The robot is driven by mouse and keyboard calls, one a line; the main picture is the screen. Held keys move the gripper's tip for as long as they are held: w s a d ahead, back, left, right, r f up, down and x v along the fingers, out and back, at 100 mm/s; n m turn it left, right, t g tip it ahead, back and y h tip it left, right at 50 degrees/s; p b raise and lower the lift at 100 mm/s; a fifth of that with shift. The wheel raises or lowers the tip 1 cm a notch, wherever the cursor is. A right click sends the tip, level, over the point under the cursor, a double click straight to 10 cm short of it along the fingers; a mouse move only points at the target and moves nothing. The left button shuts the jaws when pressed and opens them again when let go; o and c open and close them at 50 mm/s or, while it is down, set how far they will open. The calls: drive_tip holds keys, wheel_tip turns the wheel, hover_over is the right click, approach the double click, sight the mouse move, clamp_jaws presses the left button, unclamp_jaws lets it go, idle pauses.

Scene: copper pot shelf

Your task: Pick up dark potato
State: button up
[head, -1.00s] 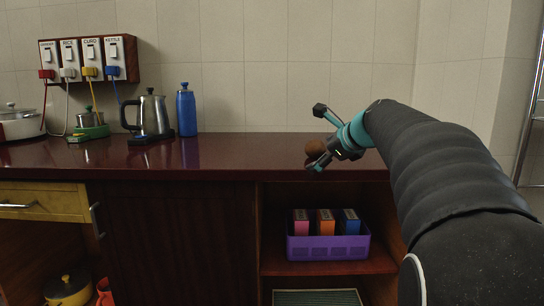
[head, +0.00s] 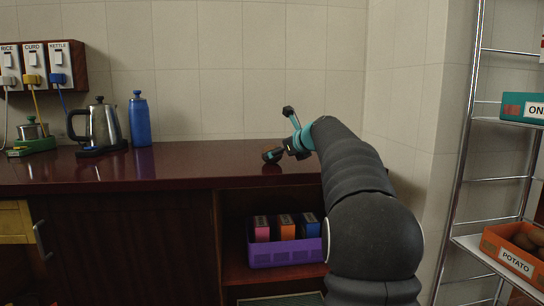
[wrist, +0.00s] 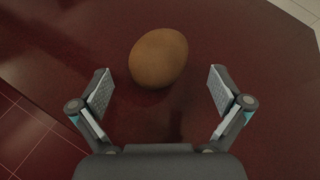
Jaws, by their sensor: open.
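A single brown, egg-shaped potato (wrist: 158,58) sits on the dark red countertop in the wrist view. It lies ahead of my gripper (wrist: 161,84), roughly centred between the two spread fingers, with clear gaps on both sides. My gripper is open and holds nothing. In the head view my gripper (head: 280,133) is low over the right part of the countertop (head: 190,172), one finger up and one near the surface. The potato is mostly hidden there behind the lower finger. An orange crate labelled POTATO (head: 505,254) holds several brown potatoes on the rack at right.
A blue bottle (head: 140,120) and a steel kettle (head: 104,125) stand on the counter to the left. A purple bin (head: 290,253) of boxes sits on the shelf below. A metal rack (head: 466,150) stands at right. The counter between bottle and gripper is clear.

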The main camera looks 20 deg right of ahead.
drive_tip(key=shift+x, duration=2.65)
drive_tip(key=shift+s+a, duration=0.1)
drive_tip(key=c, duration=1.4)
